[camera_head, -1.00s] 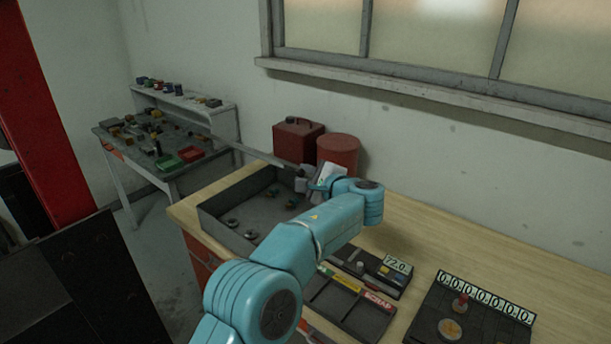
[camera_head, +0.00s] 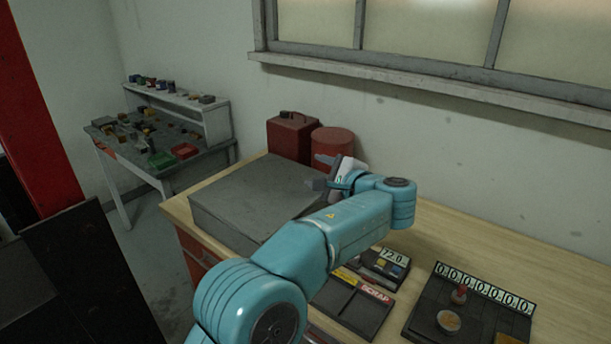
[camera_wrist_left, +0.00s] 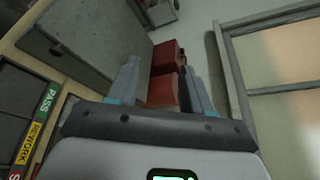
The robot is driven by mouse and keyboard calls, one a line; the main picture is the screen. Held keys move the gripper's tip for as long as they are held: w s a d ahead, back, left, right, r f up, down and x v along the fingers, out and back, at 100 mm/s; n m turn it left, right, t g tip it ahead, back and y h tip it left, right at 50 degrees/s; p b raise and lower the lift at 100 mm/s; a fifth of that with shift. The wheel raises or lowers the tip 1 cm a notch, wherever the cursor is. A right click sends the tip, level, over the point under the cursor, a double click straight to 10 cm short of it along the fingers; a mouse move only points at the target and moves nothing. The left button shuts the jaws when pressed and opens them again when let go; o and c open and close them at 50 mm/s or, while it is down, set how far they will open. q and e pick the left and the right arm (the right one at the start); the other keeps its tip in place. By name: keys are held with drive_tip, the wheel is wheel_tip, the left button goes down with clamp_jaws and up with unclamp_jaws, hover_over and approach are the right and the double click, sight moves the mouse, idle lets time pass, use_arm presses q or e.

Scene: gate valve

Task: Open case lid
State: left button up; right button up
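The grey case (camera_head: 218,230) stands on the wooden bench, left of centre. Its flat lid (camera_head: 262,192) is down and covers the inside, so the contents are hidden. The lid also shows in the left wrist view (camera_wrist_left: 95,40), to the left of the fingers. My left gripper (camera_head: 320,172) is at the right back corner of the case. Its fingers are spread with nothing between them, as the left wrist view (camera_wrist_left: 160,68) also shows. I cannot tell whether a finger touches the lid. My right gripper is not in view.
A red canister (camera_head: 292,138) and a red drum (camera_head: 331,145) stand behind the case near the wall. A dark divided tray (camera_head: 352,308), a small display unit (camera_head: 385,265) and a counter panel (camera_head: 470,312) lie to the right. A cluttered side table (camera_head: 160,150) stands farther left.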

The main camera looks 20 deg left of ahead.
use_arm(q)
drive_tip(key=b+v, duration=0.1)
drive_tip(key=v, duration=0.7)
drive_tip(key=shift+s+d+b, duration=0.15)
drive_tip(key=shift+b, duration=0.15)
